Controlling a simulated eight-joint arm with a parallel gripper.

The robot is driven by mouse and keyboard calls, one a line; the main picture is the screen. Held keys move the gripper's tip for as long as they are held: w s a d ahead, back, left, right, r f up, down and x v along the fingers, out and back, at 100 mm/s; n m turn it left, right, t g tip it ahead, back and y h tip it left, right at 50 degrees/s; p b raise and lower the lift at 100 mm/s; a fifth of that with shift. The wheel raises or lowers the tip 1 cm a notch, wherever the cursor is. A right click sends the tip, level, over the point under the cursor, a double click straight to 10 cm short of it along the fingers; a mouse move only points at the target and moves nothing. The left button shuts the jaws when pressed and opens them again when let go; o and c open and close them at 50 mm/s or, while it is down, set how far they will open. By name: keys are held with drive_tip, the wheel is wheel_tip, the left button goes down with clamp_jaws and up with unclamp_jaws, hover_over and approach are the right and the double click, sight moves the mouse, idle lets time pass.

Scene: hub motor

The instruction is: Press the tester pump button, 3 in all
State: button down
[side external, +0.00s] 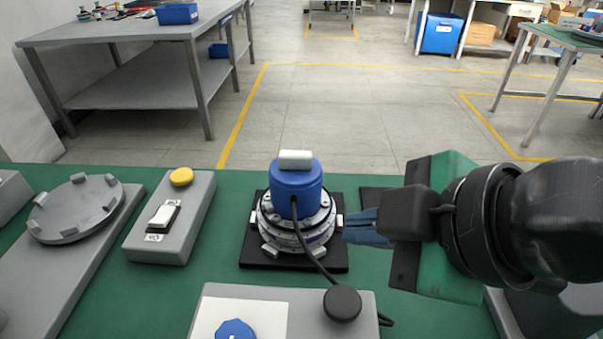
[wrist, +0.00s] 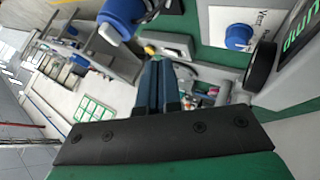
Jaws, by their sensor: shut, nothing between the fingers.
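The tester (side external: 300,302) is a grey box at the front edge of the side view, with a black round button (side external: 342,303) on top. In the wrist view the black button (wrist: 262,65) stands beside large lettering that seems to read "pump". The tester also bears a white label with a blue knob (side external: 235,330), which shows in the wrist view (wrist: 238,37) too. My gripper (side external: 352,228) is shut and empty, fingers pointing left, close beside the hub motor's base. It is behind and apart from the black button. The fingers (wrist: 160,85) also show in the wrist view.
The blue-capped hub motor (side external: 297,188) stands on a black plate, with a dark cable running down toward the tester. A grey switch box with a yellow button (side external: 181,177) stands left. A grey disc fixture (side external: 77,208) is farther left. Green table is bare between them.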

sight(341, 297)
drive_tip(key=shift+f, duration=4.45)
drive_tip(key=shift+f, duration=0.1)
drive_tip(key=shift+f, duration=0.3)
drive_tip(key=shift+f, duration=0.95)
drive_tip(key=shift+r, duration=1.4)
drive_tip(key=shift+r, duration=2.5)
